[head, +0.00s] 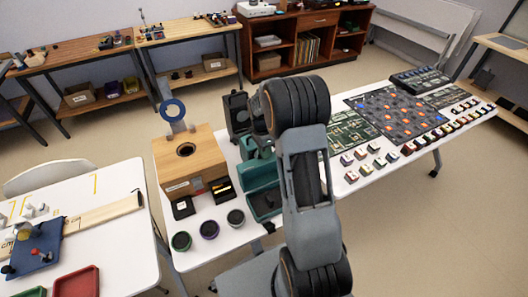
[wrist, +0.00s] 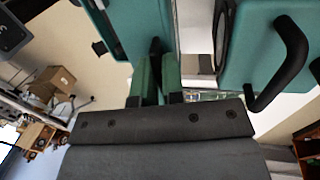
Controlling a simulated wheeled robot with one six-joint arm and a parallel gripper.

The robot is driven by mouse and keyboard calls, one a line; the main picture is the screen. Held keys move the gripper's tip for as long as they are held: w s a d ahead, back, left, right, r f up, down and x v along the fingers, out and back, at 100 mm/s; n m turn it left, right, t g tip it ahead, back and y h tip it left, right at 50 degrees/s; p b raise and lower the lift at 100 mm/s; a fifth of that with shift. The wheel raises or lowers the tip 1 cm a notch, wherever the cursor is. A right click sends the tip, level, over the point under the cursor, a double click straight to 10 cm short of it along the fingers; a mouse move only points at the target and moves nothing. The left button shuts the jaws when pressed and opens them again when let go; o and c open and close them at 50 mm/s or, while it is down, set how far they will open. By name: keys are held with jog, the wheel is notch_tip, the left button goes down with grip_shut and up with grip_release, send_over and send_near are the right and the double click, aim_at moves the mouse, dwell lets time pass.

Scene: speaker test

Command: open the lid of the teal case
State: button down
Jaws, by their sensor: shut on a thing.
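The teal case (head: 259,176) stands on the white table in the head view, partly hidden behind my arm. In the wrist view two teal parts show with a gap between them. The left part (wrist: 135,25) has a small black latch at its side. The right part (wrist: 262,75) carries a black handle (wrist: 290,60) and a dark round piece. My gripper (wrist: 157,70) is shut on a dark piece at the edge of the left teal part, which looks like the lid; the contact is hard to see. The head view hides my gripper behind the arm.
A wooden box (head: 185,155) with a round hole stands left of the case. Several small dark cups, one of them here (head: 181,241), stand in front. Circuit boards (head: 350,130) and rows of small blocks lie to the right. A black device (head: 238,112) stands behind the case.

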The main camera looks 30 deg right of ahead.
jog(key=c, duration=1.3)
grip_release()
jog(key=shift+s, duration=0.1)
jog(key=shift+o, duration=0.2)
jog(key=shift+r, duration=0.1)
notch_tip(320, 180, up, 13)
jog(key=w+b, duration=0.1)
jog(key=w, duration=0.1)
jog(key=shift+w+r, duration=0.2)
jog(key=shift+w, duration=0.15)
